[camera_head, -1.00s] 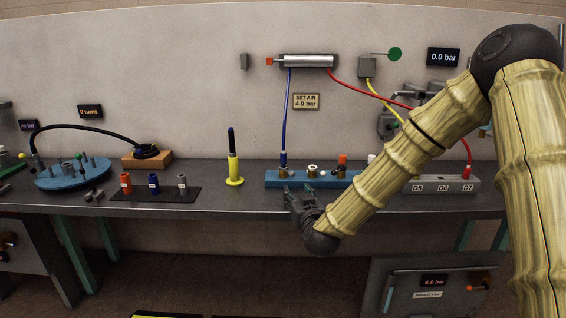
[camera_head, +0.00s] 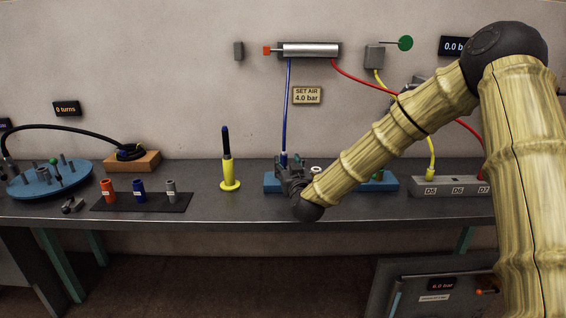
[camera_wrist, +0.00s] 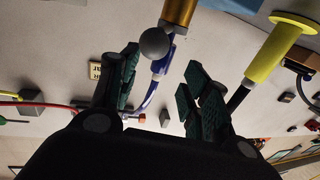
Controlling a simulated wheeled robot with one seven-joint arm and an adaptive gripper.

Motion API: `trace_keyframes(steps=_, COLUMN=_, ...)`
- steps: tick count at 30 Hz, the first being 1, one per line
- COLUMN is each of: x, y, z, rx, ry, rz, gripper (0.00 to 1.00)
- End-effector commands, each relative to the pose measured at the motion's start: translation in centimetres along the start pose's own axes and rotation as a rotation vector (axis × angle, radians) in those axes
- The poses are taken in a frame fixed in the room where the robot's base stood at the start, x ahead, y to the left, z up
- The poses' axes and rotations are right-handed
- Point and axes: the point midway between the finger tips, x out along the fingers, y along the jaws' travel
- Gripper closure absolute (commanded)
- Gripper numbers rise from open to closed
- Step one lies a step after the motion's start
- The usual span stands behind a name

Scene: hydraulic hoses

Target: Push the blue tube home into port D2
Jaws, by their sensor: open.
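The blue tube (camera_head: 288,110) hangs from the silver cylinder on the wall to the left end of the blue port block (camera_head: 390,183). In the wrist view the tube (camera_wrist: 148,99) ends in a blue collar and pale piece beside a brass port (camera_wrist: 178,14); I cannot tell how deep it sits. A grey ball (camera_wrist: 153,43) partly covers this spot. My gripper (camera_head: 291,177) is open in front of the block's left end. In the wrist view its fingers (camera_wrist: 161,62) stand either side of the tube, without clear contact. No D2 label is readable.
A yellow stand with a dark rod (camera_head: 229,172) is left of the block; it also shows close to the right finger in the wrist view (camera_wrist: 277,50). A grey block marked D5 to D7 (camera_head: 450,187) is at right. My arm hides part of the blue block.

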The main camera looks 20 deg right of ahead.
Motion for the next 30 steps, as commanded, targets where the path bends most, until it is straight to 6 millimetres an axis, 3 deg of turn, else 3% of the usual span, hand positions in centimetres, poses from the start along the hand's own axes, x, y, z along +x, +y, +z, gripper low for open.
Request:
trace_keyframes(steps=5, x=0.9, y=-0.1, z=0.0, rx=0.000, ry=0.000, rz=-0.001, gripper=0.53)
trace_keyframes(steps=16, x=5.1, y=-0.3, z=0.3, rx=0.000, ry=0.000, rz=-0.002, gripper=0.53)
trace_keyframes(steps=26, x=5.8, y=-0.3, z=0.3, rx=0.000, ry=0.001, rz=-0.003, gripper=0.53)
trace_keyframes(steps=27, x=5.8, y=-0.3, z=0.3, rx=0.000, ry=0.001, rz=-0.003, gripper=0.55)
trace_keyframes(steps=30, x=5.8, y=-0.3, z=0.3, rx=0.000, ry=0.001, rz=-0.003, gripper=0.73)
